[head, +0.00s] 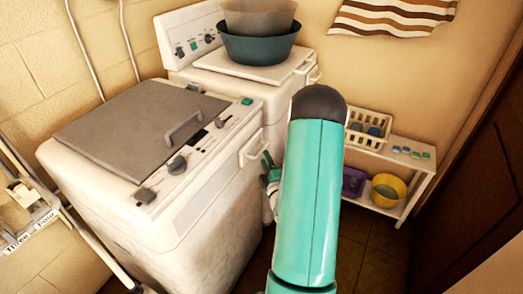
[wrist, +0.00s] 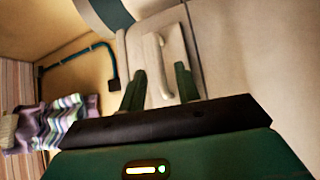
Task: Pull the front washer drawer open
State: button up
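The front washer (head: 150,230) is a white machine with a grey lid on top. Its drawer handle (head: 252,149) is a pale bar on the side facing my arm, near the top; the drawer front looks flush with the body. In the wrist view the pale handle (wrist: 153,62) stands on a light panel, ahead of my gripper. My gripper (wrist: 158,86) is open, its two dark green fingers apart, with the near end of the handle appearing between them. In the head view my gripper (head: 267,165) is close beside the handle, partly hidden by my arm; contact cannot be told.
A second washer (head: 245,72) behind carries stacked basins (head: 258,48). A low white shelf (head: 405,160) at right holds a basket (head: 367,125), a purple tub (head: 353,182) and a yellow bowl (head: 389,188). Dark tiled floor (head: 352,255) lies between washer and shelf.

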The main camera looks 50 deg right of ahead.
aim_at(262, 149)
jog(key=x, duration=0.5)
jog(key=shift+w+d, duration=0.15)
jog(key=shift+w, duration=0.05)
grip_shut()
